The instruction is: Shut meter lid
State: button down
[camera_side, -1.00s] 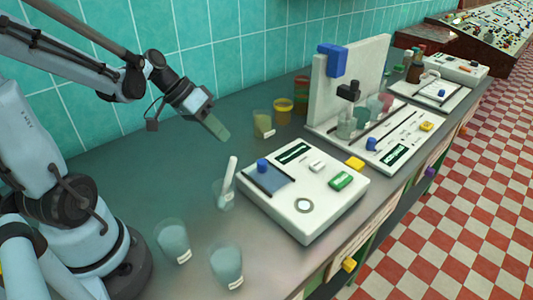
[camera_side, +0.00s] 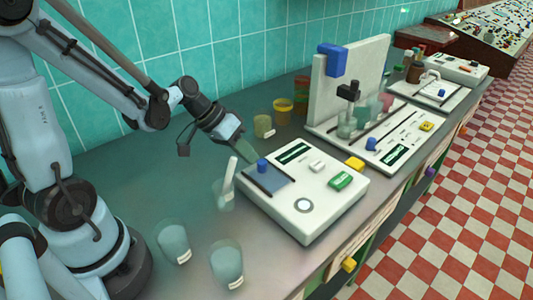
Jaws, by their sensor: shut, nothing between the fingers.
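The nearest white meter box (camera_side: 320,212) stands on the bench right of my arm. On its left part is a blue-grey panel (camera_side: 276,180) between two dark rails, with a blue knob (camera_side: 262,166) near its back end. This panel looks like the lid; I cannot tell how far it covers what is under it. My gripper (camera_side: 249,153) is shut and empty, its greenish fingers pointing down just behind the knob. I cannot tell whether they touch it.
A beaker with a white rod (camera_side: 225,190) stands close left of the meter. Two more beakers (camera_side: 173,242) (camera_side: 227,264) stand in front. A yellowish beaker (camera_side: 264,126) and a yellow pot (camera_side: 283,108) stand behind. A second white device (camera_side: 390,140) with an upright panel is to the right.

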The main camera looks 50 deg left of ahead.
aim_at(261, 164)
jog(key=shift+d, duration=1.75)
